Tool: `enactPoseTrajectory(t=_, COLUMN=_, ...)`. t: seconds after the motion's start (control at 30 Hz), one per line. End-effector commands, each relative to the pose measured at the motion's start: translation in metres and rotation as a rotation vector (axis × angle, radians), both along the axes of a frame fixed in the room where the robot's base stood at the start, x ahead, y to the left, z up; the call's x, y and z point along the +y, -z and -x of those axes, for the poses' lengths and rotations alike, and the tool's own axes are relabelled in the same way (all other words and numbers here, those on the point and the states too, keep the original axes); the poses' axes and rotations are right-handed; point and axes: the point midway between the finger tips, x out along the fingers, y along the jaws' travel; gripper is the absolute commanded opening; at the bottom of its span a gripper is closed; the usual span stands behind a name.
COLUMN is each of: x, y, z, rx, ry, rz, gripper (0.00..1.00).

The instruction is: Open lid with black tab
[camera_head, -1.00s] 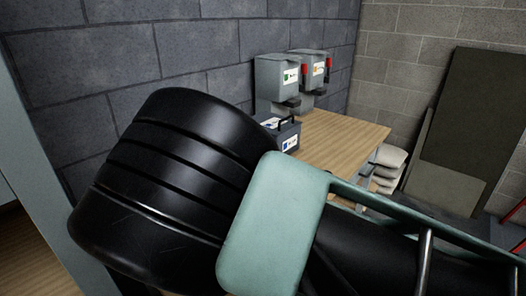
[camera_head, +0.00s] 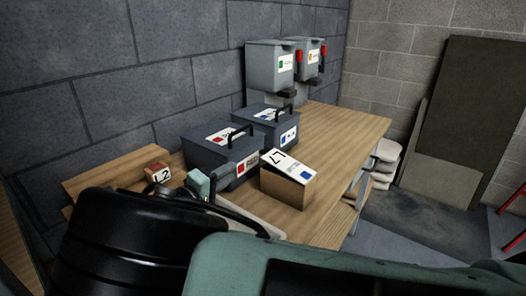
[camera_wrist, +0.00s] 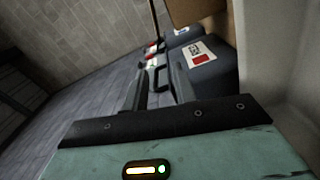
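Two dark grey boxes stand on the wooden table, each with a black handle on its lid. The near box (camera_head: 217,151) has a red-marked label, and the box behind it (camera_head: 270,122) has a blue-marked label. Both lids look shut. My gripper (camera_wrist: 157,78) shows two dark fingers set apart with nothing held. The near box (camera_wrist: 209,65) shows to its right, apart from the fingers.
The table (camera_head: 345,130) is clear at right. Sacks and a dark board (camera_head: 470,110) stand beyond.

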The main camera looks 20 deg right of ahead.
Motion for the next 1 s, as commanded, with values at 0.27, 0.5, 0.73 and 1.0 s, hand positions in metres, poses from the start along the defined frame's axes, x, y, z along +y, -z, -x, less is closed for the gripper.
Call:
enactPoseTrajectory(t=0.27, x=-0.045, y=-0.004, z=-0.031, rx=0.000, ry=0.005, rz=0.001, gripper=0.27)
enactPoseTrajectory(t=0.5, x=-0.086, y=-0.004, z=-0.061, rx=0.001, ry=0.005, rz=0.002, gripper=0.27)
enactPoseTrajectory(t=0.73, x=-0.117, y=-0.002, z=-0.084, rx=0.001, ry=0.004, rz=0.000, gripper=0.27)
enactPoseTrajectory(t=1.0, x=-0.131, y=-0.001, z=-0.095, rx=0.001, ry=0.001, rz=-0.001, gripper=0.27)
